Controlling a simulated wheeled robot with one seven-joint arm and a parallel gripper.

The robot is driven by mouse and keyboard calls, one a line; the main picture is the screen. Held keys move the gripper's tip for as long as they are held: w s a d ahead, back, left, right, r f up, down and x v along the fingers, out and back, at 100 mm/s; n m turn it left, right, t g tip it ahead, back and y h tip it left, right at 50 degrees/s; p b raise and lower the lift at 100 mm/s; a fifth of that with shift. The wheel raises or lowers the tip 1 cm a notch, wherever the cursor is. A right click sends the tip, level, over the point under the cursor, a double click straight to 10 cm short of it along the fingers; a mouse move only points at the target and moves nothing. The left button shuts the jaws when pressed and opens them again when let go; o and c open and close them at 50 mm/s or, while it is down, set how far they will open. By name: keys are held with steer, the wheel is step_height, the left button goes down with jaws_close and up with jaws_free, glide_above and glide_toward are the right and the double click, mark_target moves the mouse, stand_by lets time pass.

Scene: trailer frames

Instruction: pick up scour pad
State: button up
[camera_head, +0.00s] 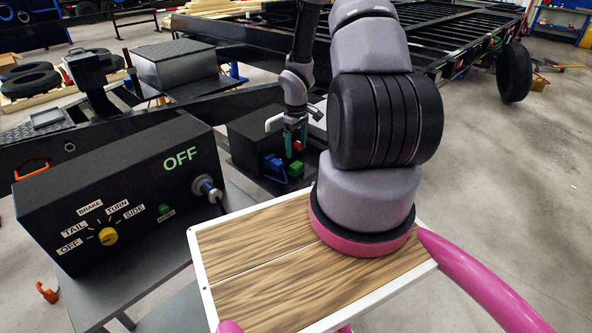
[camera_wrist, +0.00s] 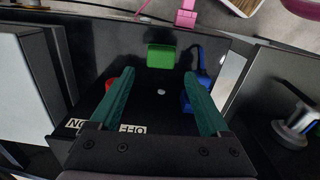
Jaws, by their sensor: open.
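A small bright green block (camera_head: 296,169), the likeliest scour pad, is on a black box (camera_head: 249,142) behind the wooden-topped tray. It is also in the wrist view (camera_wrist: 161,56), just beyond my fingertips and between their lines. I cannot make out its texture. My gripper (camera_head: 293,145) points down over the black box with its teal fingers apart. In the wrist view my gripper (camera_wrist: 160,78) is open, with nothing held between its fingers. The gap between the fingertips and the green block is hard to judge.
A red piece (camera_head: 297,146) and a blue piece with a cable (camera_head: 273,164) are close by the fingers. A black control box (camera_head: 118,190) with a yellow knob and the word OFF stands at left. A trailer frame (camera_head: 440,45) fills the back.

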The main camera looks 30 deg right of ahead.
mark_target(296, 164)
step_height(296, 164, down, 8)
steer(key=shift+s+f, duration=0.1)
stand_by(0.4)
steer(key=c, duration=1.1)
steer(key=shift+c, duration=0.2)
step_height(296, 164, up, 10)
steer(key=shift+r, duration=0.1)
